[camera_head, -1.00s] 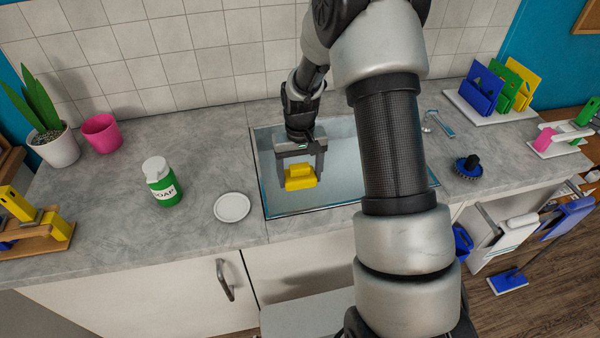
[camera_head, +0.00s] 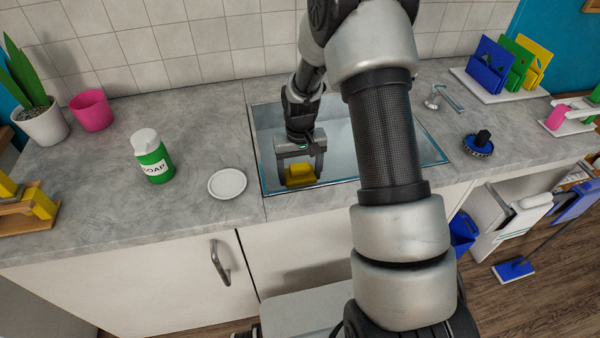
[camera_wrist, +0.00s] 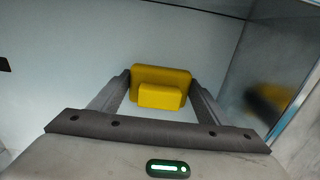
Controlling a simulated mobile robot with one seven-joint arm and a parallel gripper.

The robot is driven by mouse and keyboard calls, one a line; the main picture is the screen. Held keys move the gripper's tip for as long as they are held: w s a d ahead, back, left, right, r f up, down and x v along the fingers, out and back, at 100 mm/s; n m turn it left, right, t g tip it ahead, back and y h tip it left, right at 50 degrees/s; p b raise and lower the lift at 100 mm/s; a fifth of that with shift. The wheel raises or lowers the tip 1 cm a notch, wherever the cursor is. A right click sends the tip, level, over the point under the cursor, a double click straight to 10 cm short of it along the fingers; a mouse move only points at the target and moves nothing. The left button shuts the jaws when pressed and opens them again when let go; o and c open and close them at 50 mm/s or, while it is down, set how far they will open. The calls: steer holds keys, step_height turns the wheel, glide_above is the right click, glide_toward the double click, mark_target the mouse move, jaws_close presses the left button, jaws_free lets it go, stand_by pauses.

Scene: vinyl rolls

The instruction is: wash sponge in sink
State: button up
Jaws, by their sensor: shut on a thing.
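The yellow sponge (camera_head: 300,174) is between the two fingers of my gripper (camera_head: 300,168), inside the sink (camera_head: 335,178). In the wrist view the sponge (camera_wrist: 161,88) sits at the fingertips of my gripper (camera_wrist: 160,93), with a finger on each side. My gripper is shut on it. The sink is a rectangular metal basin set in the grey counter. My arm hides part of the basin. The faucet (camera_head: 447,98) stands at the right behind the sink.
Left of the sink are a white round dish (camera_head: 227,184) and a green soap bottle (camera_head: 153,157). A blue brush (camera_head: 479,144) lies right of the sink. A pink pot (camera_head: 91,110) and a potted plant (camera_head: 43,125) stand at the back left. The counter between them is clear.

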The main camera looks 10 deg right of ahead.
mark_target(300, 167)
steer(key=shift+f, duration=0.1)
stand_by(0.3)
steer(key=shift+f+b, duration=0.8)
steer(key=shift+f, duration=0.2)
stand_by(0.6)
step_height(300, 167, up, 19)
steer(key=p, duration=1.2)
steer(key=shift+f, duration=0.15)
stand_by(0.8)
stand_by(0.4)
